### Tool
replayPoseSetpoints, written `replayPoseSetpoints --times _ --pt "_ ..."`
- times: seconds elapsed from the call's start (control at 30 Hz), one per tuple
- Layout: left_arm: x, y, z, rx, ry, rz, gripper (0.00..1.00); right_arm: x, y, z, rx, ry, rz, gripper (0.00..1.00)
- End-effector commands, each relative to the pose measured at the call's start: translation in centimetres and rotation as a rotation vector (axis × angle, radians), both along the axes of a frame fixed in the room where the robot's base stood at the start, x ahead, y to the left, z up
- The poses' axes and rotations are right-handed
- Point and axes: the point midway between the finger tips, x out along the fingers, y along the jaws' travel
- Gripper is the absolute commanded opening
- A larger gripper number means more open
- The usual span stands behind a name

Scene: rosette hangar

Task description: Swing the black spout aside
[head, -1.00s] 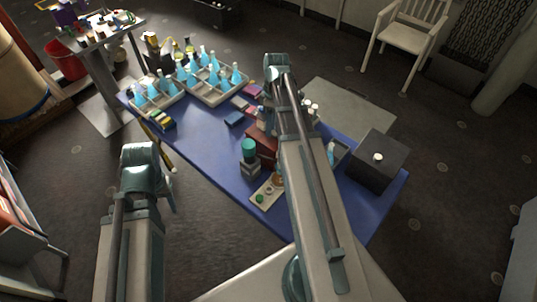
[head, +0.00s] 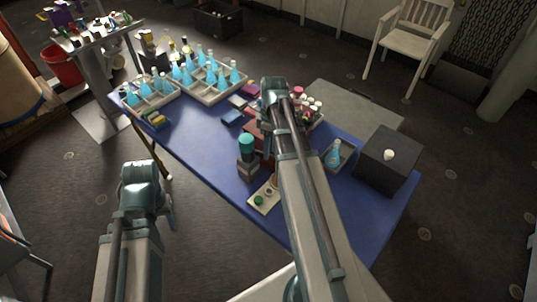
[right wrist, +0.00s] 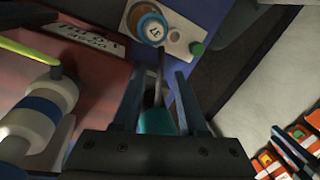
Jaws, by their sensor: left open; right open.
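The dispenser with a teal top (head: 246,142) stands on the blue table, left of my right forearm. In the right wrist view its teal part (right wrist: 157,122) lies between my fingers. A thin black spout (right wrist: 158,62) runs up the picture from there, between the fingers of my right gripper (right wrist: 160,76). These fingers are apart, one on each side; whether either touches the spout I cannot tell. In the head view my arm hides most of that gripper. My left gripper (head: 167,208) is open and empty, off the table's left edge.
A panel with a green button (head: 258,200) lies beside the dispenser; a round cup (right wrist: 151,27) sits on it. A red box (right wrist: 90,75) and a white bottle (right wrist: 38,112) are close on the left.

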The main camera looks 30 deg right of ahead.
Motion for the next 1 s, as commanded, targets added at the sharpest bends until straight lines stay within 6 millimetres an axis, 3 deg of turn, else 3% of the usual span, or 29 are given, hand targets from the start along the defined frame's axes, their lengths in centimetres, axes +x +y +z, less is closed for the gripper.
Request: replayPoseSetpoints --times 0.27,0.5,1.0 --pt "0.00 0.00 -0.12 0.000 0.000 0.000 0.50 -0.03 0.03 -0.12 0.000 0.000 0.000 0.42" --pt "0.00 0.00 -0.13 0.000 0.000 0.000 0.50 -0.02 0.02 -0.13 0.000 0.000 0.000 0.00" --pt "0.00 0.00 -0.13 0.000 0.000 0.000 0.50 -0.03 0.01 -0.14 0.000 0.000 0.000 0.00"
